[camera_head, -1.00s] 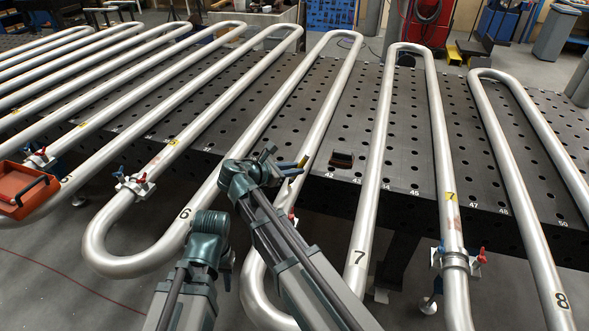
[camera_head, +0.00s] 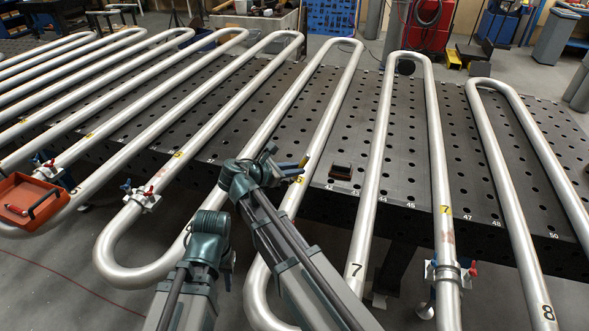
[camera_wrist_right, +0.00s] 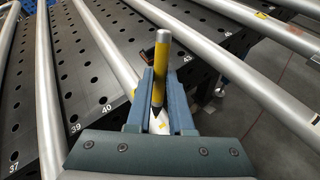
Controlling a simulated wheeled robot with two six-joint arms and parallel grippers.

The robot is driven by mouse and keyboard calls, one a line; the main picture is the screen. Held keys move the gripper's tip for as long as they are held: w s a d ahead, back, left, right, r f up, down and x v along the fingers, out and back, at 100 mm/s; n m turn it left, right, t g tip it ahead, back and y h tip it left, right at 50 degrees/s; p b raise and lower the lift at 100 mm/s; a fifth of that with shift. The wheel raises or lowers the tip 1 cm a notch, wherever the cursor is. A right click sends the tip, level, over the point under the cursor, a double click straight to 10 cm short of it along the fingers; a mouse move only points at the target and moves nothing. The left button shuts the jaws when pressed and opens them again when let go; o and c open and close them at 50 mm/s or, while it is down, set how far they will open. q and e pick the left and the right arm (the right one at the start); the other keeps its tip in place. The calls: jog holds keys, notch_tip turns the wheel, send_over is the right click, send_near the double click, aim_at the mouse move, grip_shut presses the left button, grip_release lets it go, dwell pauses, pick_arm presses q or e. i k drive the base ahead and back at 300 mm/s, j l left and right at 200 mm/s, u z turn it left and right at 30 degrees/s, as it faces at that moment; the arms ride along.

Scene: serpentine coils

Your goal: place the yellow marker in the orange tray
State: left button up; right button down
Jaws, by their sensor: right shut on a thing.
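The yellow marker (camera_head: 303,162) is held in my right gripper (camera_head: 288,173), above the pipes near the middle of the head view. In the right wrist view the marker (camera_wrist_right: 160,75) stands between the two blue-grey fingers, grey end up and dark tip down. The right gripper (camera_wrist_right: 160,115) is shut on it. The orange tray (camera_head: 14,192) is at the far left of the head view, well away from both grippers, with a black bar across its right side. My left gripper (camera_head: 228,262) is low and left of the right one; its fingers are mostly hidden.
Long silver serpentine pipes (camera_head: 376,160) run over a black perforated table (camera_head: 400,150). Valves with red and blue handles (camera_head: 140,195) sit on the pipe bends. A small dark block (camera_head: 341,170) lies on the table right of the marker. Grey floor (camera_head: 60,290) is open at the lower left.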

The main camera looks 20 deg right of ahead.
aim_at(23, 205)
jog(key=u, duration=1.5)
jog(key=i+j+u, duration=0.25)
jog(key=i, duration=0.2)
jog(key=i+j, duration=0.3)
jog(key=i, duration=0.15)
jog(key=i+j, duration=0.35)
jog(key=i+z, duration=0.05)
